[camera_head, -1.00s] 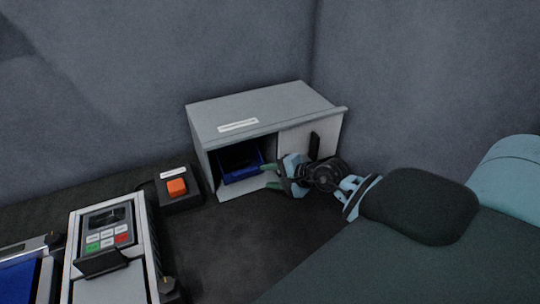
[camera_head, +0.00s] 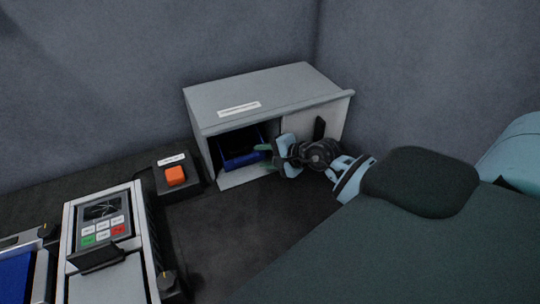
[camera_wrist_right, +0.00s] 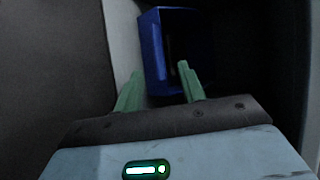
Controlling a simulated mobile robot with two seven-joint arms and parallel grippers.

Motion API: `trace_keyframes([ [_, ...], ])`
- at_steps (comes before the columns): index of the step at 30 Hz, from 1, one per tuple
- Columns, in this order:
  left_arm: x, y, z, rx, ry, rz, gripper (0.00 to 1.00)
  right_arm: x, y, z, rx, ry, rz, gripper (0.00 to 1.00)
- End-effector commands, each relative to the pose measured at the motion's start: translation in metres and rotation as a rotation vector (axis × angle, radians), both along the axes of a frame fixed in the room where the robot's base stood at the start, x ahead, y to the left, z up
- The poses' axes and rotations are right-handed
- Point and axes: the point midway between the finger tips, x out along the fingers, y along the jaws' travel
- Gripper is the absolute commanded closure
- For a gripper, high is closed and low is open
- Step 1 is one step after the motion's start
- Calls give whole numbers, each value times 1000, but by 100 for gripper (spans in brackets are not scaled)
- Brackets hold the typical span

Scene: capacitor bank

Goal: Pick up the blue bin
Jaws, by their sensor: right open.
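The blue bin (camera_head: 240,160) sits inside the open left part of a grey cabinet (camera_head: 262,92). It also shows in the right wrist view (camera_wrist_right: 153,50), where its inside is dark. My right gripper (camera_head: 266,151) is at the cabinet opening, at the right front of the bin. In the right wrist view its two green fingers (camera_wrist_right: 160,88) are spread apart, with the bin's near edge between and just beyond them. Whether a finger touches the bin I cannot tell. My left gripper is not in view.
The cabinet's sliding door (camera_head: 308,132) with a black handle covers the right part. An orange button box (camera_head: 175,176) stands left of the cabinet. A keypad device (camera_head: 104,226) is at the lower left. Walls stand close behind.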

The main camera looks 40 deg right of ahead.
Motion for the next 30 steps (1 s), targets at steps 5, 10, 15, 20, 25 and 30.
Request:
trace_keyframes([
  [5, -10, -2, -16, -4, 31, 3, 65, 20, 8, -18, 3, 5, -2, 60],
  [10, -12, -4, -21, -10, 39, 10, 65, 32, 12, -23, 2, 5, -1, 60],
  [15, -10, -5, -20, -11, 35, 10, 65, 37, 14, -23, 0, 2, 0, 60],
  [20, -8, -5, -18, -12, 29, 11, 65, 37, 14, -22, 1, 1, 0, 60],
  [25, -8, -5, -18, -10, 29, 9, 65, 37, 14, -22, 1, 1, 0, 72],
  [30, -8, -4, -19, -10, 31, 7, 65, 37, 14, -22, 1, 1, 0, 94],
])
